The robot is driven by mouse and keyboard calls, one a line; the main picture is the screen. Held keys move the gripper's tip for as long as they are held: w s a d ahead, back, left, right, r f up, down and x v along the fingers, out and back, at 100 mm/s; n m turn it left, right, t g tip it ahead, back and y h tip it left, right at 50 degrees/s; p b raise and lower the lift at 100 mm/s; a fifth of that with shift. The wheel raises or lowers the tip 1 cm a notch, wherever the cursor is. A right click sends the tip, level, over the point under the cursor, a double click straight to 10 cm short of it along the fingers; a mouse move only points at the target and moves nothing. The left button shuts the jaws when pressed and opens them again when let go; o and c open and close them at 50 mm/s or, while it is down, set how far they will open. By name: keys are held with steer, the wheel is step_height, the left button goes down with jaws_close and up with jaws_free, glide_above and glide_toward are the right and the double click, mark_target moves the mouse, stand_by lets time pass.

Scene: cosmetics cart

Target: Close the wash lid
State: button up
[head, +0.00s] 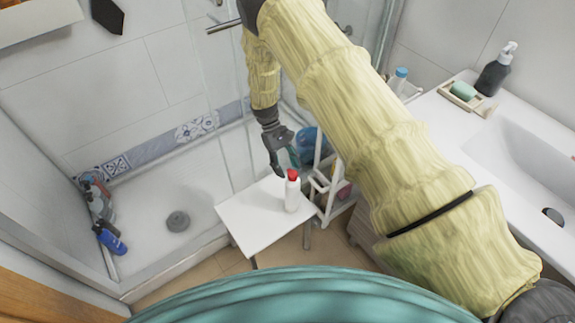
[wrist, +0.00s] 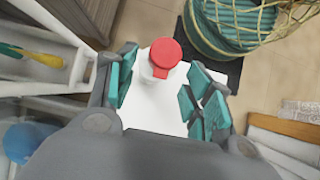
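The wash bottle (head: 292,194) is white and stands upright on a small white table. Its red lid (head: 292,174) is at the top. In the wrist view the red lid (wrist: 165,53) is a round disc with a small tab at its lower edge, above the white bottle (wrist: 152,95). I cannot tell for sure how far the lid is open. My gripper (head: 283,163) is just above and left of the bottle in the head view. In the wrist view my gripper (wrist: 164,90) is open, its teal-padded fingers apart on either side of the bottle, with nothing held.
The white table (head: 250,222) is otherwise bare. A white cart (head: 325,185) with items stands close on its right. The glass shower and tray (head: 150,215) are at left. A sink counter (head: 450,125) with a dark soap dispenser (head: 495,72) is at right.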

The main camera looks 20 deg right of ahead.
mark_target(293, 173)
steer(key=shift+r, duration=0.25)
step_height(293, 173, up, 10)
stand_by(0.6)
steer(key=shift+s+f, duration=0.1)
steer(key=shift+f, duration=0.05)
steer(key=s+f+m+t+y+b, duration=0.1)
steer(key=f+m+t+b, duration=0.1)
steer(key=f+m, duration=0.1)
steer(key=s+d+f+m+t+y+b, duration=0.1)
steer(key=f+m+t, duration=0.1)
steer(key=f+m, duration=0.1)
steer(key=f+m+t+y+b, duration=0.1)
steer(key=f+m+t+b, duration=0.1)
steer(key=f+m, duration=0.1)
steer(key=shift+s+d+t+b, duration=0.3)
steer(key=shift+s+b, duration=0.05)
steer(key=shift+s, duration=0.05)
stand_by(0.8)
